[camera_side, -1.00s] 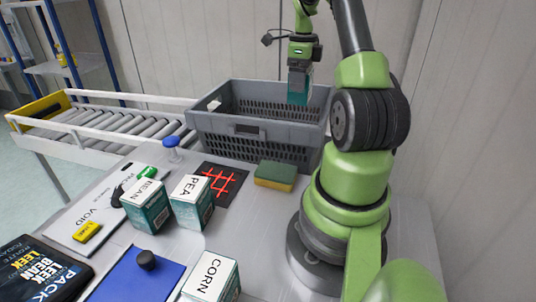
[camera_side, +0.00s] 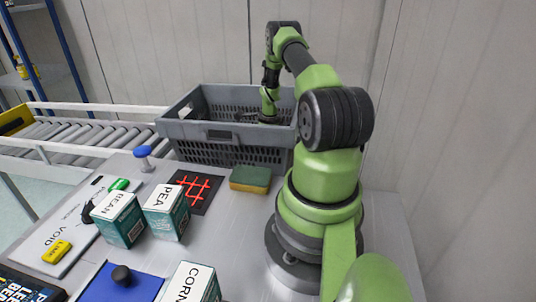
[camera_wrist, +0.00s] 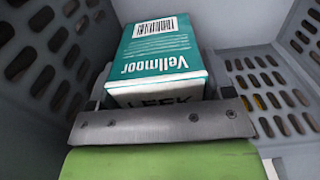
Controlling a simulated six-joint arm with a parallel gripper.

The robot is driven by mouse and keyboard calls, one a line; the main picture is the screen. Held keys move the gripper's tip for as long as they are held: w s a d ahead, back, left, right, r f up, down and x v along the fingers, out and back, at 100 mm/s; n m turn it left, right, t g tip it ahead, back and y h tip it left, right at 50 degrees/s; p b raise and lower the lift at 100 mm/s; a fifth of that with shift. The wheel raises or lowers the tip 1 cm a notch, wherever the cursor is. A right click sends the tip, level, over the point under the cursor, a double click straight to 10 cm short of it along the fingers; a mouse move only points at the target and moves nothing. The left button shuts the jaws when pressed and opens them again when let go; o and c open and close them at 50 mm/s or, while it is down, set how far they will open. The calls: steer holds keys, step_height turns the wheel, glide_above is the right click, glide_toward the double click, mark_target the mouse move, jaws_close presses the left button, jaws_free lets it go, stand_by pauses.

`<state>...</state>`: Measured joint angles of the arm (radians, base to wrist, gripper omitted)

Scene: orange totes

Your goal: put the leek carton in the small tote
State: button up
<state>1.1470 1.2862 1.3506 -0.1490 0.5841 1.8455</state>
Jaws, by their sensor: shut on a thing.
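The leek carton (camera_wrist: 165,48), teal and white with "Vellmoor" and a barcode, is in my gripper (camera_wrist: 160,100) in the wrist view. The jaws are shut on it from both sides, and part of the word LEEK shows by the palm. The grey slotted tote (camera_side: 222,152) stands at the back of the table; it is the only tote in view. In the side view my gripper (camera_side: 268,116) is down inside the tote, and the front wall hides its fingers and the carton. Whether the carton touches the tote floor I cannot tell.
A bean carton (camera_side: 120,222), a pea carton (camera_side: 166,214) and a corn carton (camera_side: 190,285) stand on the table. A sponge (camera_side: 250,179) and a red-marked black mat (camera_side: 194,191) lie before the tote. A roller conveyor (camera_side: 80,140) is at left.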

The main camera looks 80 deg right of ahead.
steer(key=shift+f, duration=1.5)
steer(key=o, duration=0.8)
steer(key=shift+f, duration=0.1)
step_height(320, 180, up, 12)
steer(key=shift+r, duration=0.1)
